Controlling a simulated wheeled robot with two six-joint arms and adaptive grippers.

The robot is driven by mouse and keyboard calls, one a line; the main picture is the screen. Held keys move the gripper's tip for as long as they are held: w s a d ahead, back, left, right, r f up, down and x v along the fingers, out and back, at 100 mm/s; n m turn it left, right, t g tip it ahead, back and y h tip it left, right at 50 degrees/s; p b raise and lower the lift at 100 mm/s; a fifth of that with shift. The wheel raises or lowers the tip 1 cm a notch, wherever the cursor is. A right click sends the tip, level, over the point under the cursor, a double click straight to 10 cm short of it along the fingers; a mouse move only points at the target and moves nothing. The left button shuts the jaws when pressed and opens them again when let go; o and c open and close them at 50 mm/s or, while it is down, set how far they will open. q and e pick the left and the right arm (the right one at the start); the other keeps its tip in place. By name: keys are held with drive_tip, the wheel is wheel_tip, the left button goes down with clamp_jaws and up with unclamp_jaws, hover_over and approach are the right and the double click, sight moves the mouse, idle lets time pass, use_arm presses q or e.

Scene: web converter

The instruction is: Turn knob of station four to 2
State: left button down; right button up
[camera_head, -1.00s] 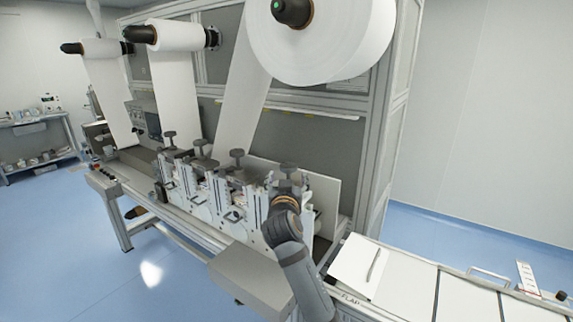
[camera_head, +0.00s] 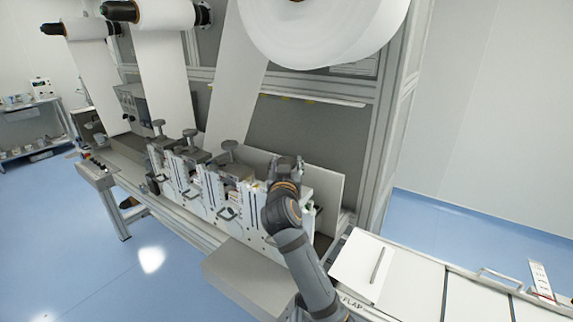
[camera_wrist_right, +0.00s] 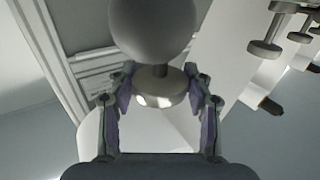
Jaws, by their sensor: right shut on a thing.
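A row of stations with T-shaped grey knobs stands on the machine. The rightmost station (camera_head: 258,212), taken as station four, is partly covered by my right arm. My right gripper (camera_head: 286,162) is at the top of that station and hides most of its knob in the head view. In the right wrist view, the round knob (camera_wrist_right: 158,85) sits between the fingers of my right gripper (camera_wrist_right: 162,98), which is shut on it. No dial marking can be read, so the knob's setting cannot be told. My left gripper is not in view.
Three other knobs, one of them the nearest neighbour (camera_head: 230,146), stand to the left. A large white roll (camera_head: 325,30) hangs above, with a white web (camera_head: 236,90) running down. A light panel (camera_head: 318,190) stands behind the station. A white flap table (camera_head: 415,285) lies at right.

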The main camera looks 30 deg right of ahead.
drive_tip(key=shift+f, duration=0.1)
drive_tip(key=shift+c, duration=0.4)
drive_tip(key=m+g+h+b, duration=0.1)
drive_tip(key=b, duration=0.1)
drive_tip(key=m+g+h+b, duration=0.1)
drive_tip(key=h+b, duration=0.1)
drive_tip(key=shift+f+g+b, duration=0.3)
drive_tip(key=shift+g+b, duration=0.05)
drive_tip(key=shift+g, duration=0.05)
drive_tip(key=shift+r+m+b, duration=0.1)
drive_tip(key=shift+m+b, duration=0.2)
drive_tip(key=shift+m, duration=0.2)
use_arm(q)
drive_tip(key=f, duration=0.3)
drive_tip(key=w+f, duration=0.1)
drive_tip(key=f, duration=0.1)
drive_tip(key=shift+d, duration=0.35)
use_arm(e)
drive_tip(key=shift+r+g+h, duration=0.25)
drive_tip(key=shift+g+h, duration=0.15)
drive_tip(key=shift+g, duration=0.1)
drive_tip(key=o, duration=1.2)
drive_tip(key=shift+w+d, duration=0.1)
drive_tip(key=shift+c, duration=0.2)
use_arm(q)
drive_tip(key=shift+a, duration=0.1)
